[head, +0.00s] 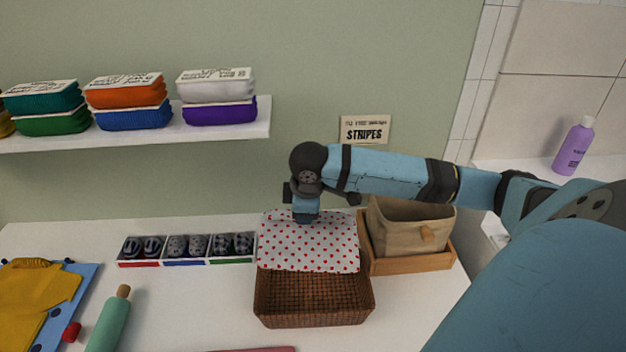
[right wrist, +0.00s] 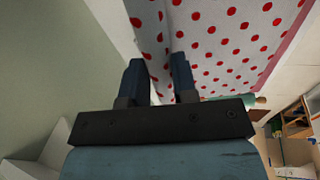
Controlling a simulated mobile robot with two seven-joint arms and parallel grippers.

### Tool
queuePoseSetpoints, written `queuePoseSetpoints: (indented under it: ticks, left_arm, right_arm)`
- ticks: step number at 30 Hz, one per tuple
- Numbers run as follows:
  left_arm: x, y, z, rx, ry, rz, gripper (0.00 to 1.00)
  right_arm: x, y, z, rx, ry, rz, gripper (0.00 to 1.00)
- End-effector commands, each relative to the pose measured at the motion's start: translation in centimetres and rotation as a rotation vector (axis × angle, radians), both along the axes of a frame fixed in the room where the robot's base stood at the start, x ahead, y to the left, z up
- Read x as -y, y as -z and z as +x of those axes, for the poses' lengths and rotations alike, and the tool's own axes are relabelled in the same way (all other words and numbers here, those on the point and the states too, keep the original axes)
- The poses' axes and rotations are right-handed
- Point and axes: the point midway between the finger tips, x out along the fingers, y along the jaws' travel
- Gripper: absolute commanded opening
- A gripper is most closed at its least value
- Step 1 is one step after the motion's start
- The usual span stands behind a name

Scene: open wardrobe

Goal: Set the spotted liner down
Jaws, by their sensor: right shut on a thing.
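The spotted liner (head: 312,248), white with red dots, hangs as a sheet over the back part of the brown wicker basket (head: 313,302). I cannot tell whether it touches the basket rim. My right gripper (head: 305,218) is shut on the liner's upper edge. In the right wrist view the liner (right wrist: 232,35) spreads beyond the two dark fingers of the right gripper (right wrist: 160,68). The front of the basket is uncovered and its inside shows there. My left gripper is in neither view.
A canvas bin (head: 410,228) in a wooden tray stands right of the basket. A divided box of rolled socks (head: 187,248) is on its left. A green rolling pin (head: 110,320) and yellow cloth (head: 35,295) lie front left. A shelf (head: 225,128) holds folded bundles.

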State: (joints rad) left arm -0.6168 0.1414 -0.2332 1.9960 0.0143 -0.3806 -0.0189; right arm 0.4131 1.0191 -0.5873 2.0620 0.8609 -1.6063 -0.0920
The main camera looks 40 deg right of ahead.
Motion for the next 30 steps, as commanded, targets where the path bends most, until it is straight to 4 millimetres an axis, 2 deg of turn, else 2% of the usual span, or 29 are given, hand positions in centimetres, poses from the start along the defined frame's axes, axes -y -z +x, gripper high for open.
queuePoseSetpoints:
  ticks: [2, 5, 8, 18, 21, 30]
  left_arm:
    - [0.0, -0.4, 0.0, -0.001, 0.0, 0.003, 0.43]
    - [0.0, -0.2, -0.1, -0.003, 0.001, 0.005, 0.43]
    - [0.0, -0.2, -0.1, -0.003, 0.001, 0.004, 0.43]
    - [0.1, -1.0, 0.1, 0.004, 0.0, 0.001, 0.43]
    - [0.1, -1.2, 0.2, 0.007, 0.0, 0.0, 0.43]
    - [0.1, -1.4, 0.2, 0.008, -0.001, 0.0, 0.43]
  right_arm:
    - [0.4, -0.5, -0.3, 0.005, -0.026, -0.002, 0.04]
    - [0.6, 0.2, -0.5, 0.007, -0.042, -0.003, 0.04]
    - [0.6, 2.3, -0.5, 0.005, -0.043, -0.002, 0.04]
    - [0.5, 11.4, -0.5, 0.006, -0.043, -0.002, 0.04]
    - [0.5, 13.3, -0.4, 0.008, -0.042, -0.001, 0.04]
    - [0.6, 16.0, -0.5, 0.008, -0.042, -0.003, 0.04]
